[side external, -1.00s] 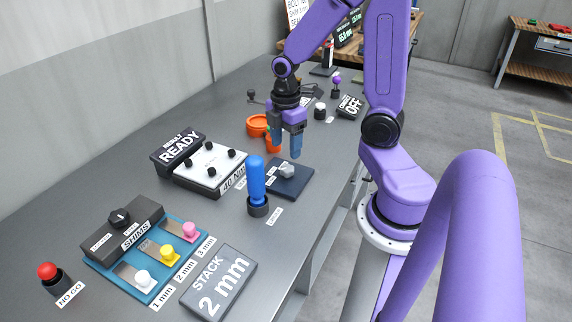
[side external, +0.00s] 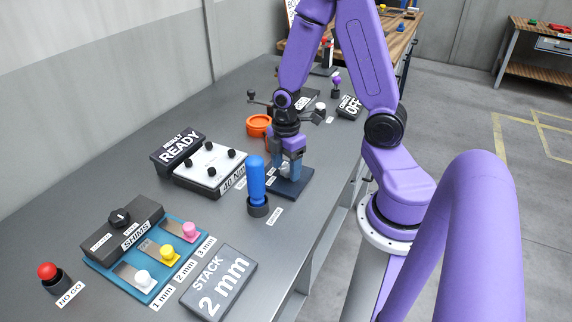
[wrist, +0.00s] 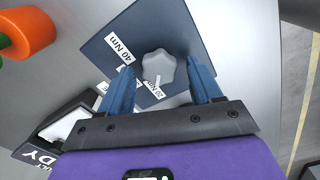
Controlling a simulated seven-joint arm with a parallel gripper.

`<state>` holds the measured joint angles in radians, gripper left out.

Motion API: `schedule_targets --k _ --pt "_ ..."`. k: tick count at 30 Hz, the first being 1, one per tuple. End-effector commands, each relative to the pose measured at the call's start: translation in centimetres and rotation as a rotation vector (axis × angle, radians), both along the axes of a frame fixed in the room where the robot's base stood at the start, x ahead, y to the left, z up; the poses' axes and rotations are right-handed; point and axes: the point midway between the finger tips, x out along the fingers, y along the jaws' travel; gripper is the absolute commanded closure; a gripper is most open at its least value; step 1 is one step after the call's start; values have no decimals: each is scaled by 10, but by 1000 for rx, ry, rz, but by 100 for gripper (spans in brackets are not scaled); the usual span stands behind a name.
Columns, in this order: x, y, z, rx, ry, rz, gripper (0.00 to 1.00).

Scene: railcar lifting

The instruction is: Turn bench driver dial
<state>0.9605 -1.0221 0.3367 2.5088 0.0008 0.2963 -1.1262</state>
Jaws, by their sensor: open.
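The bench driver dial is a light grey lobed knob (wrist: 159,66) on a dark blue plate (wrist: 190,22) with "40 Nm" and "20 Nm" labels in the wrist view. In the side view the plate (side external: 296,188) lies on the bench, and the knob is mostly hidden by my gripper. My gripper (wrist: 162,75) is open, with one blue finger on each side of the knob. The right finger is close to the knob and the left has a wider gap. I cannot tell whether either touches. In the side view my gripper (side external: 286,178) points down over the plate.
A blue-handled tool (side external: 256,182) stands upright in a black holder just left of the plate. A white box with black knobs (side external: 210,168) and a READY display (side external: 180,146) sit further left. An orange cup (side external: 258,125) is behind. The bench's right edge is near.

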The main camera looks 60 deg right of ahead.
Motion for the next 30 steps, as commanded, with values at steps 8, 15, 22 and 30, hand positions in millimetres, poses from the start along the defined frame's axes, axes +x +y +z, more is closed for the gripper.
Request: schedule_targets --k 8,15,22,30 --pt "0 0 0 0 0 0 92" --pt "0 0 0 0 0 -21 92" --pt "1 0 1 0 0 -126 92" --pt "2 -1 1 0 -1 -356 92"
